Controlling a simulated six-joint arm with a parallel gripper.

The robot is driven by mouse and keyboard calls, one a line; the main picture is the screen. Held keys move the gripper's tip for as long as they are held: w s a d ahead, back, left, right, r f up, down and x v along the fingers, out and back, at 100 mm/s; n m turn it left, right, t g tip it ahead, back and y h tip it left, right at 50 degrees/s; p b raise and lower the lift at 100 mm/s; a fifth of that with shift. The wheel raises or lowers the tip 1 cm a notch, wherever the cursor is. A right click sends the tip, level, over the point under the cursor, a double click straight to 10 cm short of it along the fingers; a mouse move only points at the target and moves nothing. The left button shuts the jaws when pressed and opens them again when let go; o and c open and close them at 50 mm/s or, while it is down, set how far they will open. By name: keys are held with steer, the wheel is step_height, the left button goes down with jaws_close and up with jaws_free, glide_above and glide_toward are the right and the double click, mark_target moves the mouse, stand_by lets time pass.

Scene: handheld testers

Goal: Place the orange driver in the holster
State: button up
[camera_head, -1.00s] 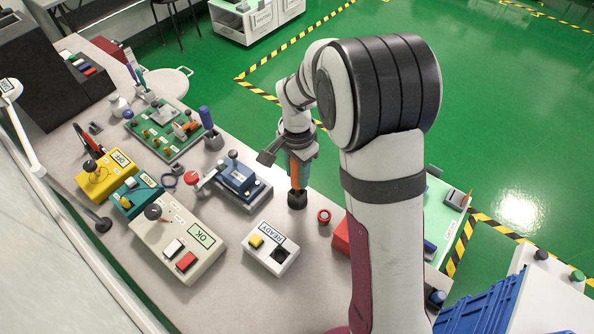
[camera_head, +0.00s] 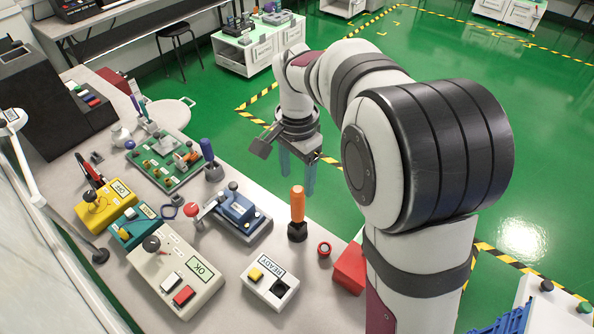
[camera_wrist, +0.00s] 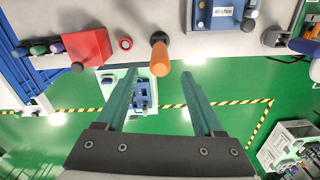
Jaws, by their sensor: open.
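The orange driver (camera_head: 297,204) stands upright with its lower end in the small black holster (camera_head: 298,231) near the table's far edge. In the wrist view the driver (camera_wrist: 161,58) points toward my gripper, with the dark holster (camera_wrist: 158,38) behind it. My gripper (camera_head: 297,180) is open and empty, beyond the driver and past the table edge. The wrist view shows its two teal fingers (camera_wrist: 157,76) spread wide, apart from the driver. The driver's tip is hidden inside the holster.
A blue tester (camera_head: 238,210) stands left of the holster. A red button (camera_head: 324,249) and a red box (camera_head: 350,268) are to its right. The white READY box (camera_head: 269,285) is in front. Open green floor lies beyond the table.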

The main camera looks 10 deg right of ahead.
steer(key=shift+r, duration=0.75)
steer(key=shift+s+r, duration=0.15)
steer(key=shift+s, duration=0.05)
steer(key=s+d+n+y, duration=0.1)
steer(key=s+n, duration=0.4)
steer(key=s, duration=2.1)
steer(key=shift+d+y, duration=0.15)
steer(key=shift+y, duration=0.25)
